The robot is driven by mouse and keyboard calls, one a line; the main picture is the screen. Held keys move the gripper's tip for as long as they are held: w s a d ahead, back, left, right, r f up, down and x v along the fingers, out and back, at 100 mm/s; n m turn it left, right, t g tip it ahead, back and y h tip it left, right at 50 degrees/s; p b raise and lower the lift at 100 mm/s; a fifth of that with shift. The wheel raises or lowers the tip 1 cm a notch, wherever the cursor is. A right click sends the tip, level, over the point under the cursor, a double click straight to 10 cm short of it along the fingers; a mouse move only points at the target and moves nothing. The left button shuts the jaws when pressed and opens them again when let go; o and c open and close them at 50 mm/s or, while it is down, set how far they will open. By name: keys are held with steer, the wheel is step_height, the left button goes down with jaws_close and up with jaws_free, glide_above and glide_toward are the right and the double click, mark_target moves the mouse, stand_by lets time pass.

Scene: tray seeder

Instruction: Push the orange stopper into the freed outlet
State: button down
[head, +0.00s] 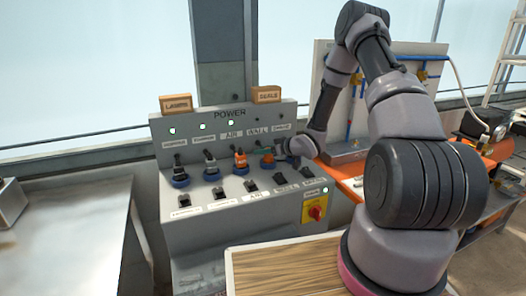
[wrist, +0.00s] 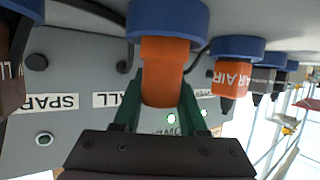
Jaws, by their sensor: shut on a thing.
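The orange stopper (wrist: 165,72) is between the two green fingers of my gripper (wrist: 160,108) in the wrist view, which is turned upside down. Its far end meets a blue outlet ring (wrist: 168,18); how deep it sits is hidden. The label beside it reads as WALL, partly covered by a finger. In the head view the stopper (head: 267,161) shows small on the panel, with my gripper (head: 263,150) reaching in from the right. My gripper is shut on the stopper.
An orange plug marked AIR (wrist: 231,76) sits in the neighbouring blue outlet, close beside my gripper. Darker plugs (head: 180,170) fill outlets farther left. Several switches (head: 250,184) line the panel front. A red knob on a yellow plate (head: 315,212) is at lower right.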

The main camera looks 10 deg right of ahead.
steer(key=shift+f, duration=0.3)
steer(key=shift+c, duration=1.9)
jaws_free()
